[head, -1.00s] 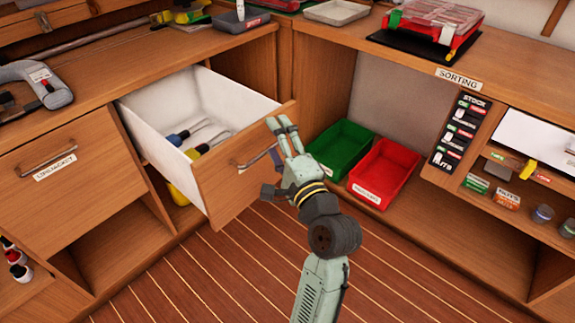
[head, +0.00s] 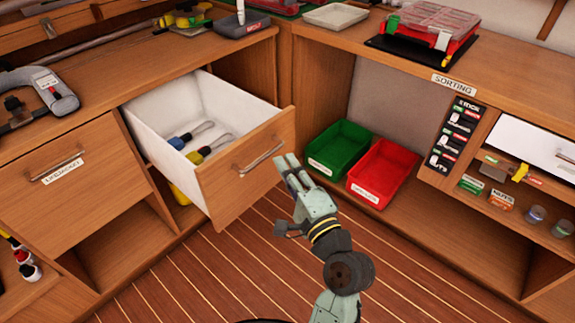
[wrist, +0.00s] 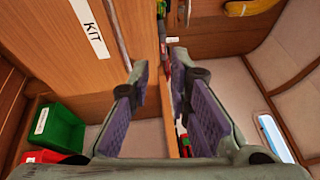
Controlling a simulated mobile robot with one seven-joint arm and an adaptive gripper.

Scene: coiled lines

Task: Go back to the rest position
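My gripper (head: 286,166) is beside the front of the open drawer (head: 222,188), just right of its metal handle (head: 260,157). In the wrist view its two fingers with purple pads stand apart (wrist: 158,80), and nothing is held between them. The wrist view also shows a wooden panel with a "KIT" label (wrist: 89,27) and a long bar left of the fingers. The drawer stands pulled out and holds a blue-handled tool (head: 180,141) and a yellow-handled tool (head: 200,155).
A green bin (head: 338,150) and a red bin (head: 383,174) sit on the low shelf right of my gripper. A closed drawer (head: 70,185) is at the left. The worktop carries a clamp (head: 45,95) and a red organiser case (head: 432,22). The striped floor (head: 240,260) is clear.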

